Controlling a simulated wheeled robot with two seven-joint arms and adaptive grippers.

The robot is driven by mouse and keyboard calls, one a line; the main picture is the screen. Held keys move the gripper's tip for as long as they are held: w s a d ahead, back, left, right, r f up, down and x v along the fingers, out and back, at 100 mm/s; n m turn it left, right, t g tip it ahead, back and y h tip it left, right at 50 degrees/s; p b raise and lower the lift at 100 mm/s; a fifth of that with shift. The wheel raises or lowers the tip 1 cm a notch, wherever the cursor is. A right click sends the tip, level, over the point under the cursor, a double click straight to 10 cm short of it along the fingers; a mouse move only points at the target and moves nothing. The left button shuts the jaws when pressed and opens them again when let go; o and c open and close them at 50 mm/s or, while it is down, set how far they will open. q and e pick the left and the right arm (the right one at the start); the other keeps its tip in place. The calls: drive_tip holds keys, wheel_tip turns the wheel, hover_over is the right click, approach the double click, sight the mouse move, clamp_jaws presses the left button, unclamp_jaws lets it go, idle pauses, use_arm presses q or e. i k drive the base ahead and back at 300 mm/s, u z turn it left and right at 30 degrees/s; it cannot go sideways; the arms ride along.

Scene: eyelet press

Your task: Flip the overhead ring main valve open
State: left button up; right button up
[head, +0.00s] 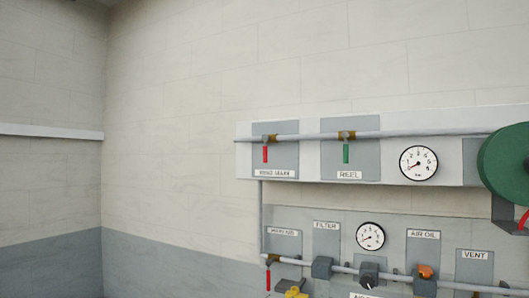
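The overhead valve with a red lever (265,154) sits on the upper pipe (300,137), at the left end of the upper wall panel. The label below it (274,173) is blurred but seems to read RING MAIN. Neither of my grippers shows in the head view.
Right of it on the same pipe hangs a green lever (346,153) labelled REEL, then a gauge (418,163) and a green hose reel (507,162). A lower panel carries another red lever (268,280), a second gauge (370,236) and several fittings.

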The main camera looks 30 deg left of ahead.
sight(266, 137)
drive_tip(key=u, duration=0.3)
drive_tip(key=i, duration=1.05)
drive_tip(key=z, duration=0.15)
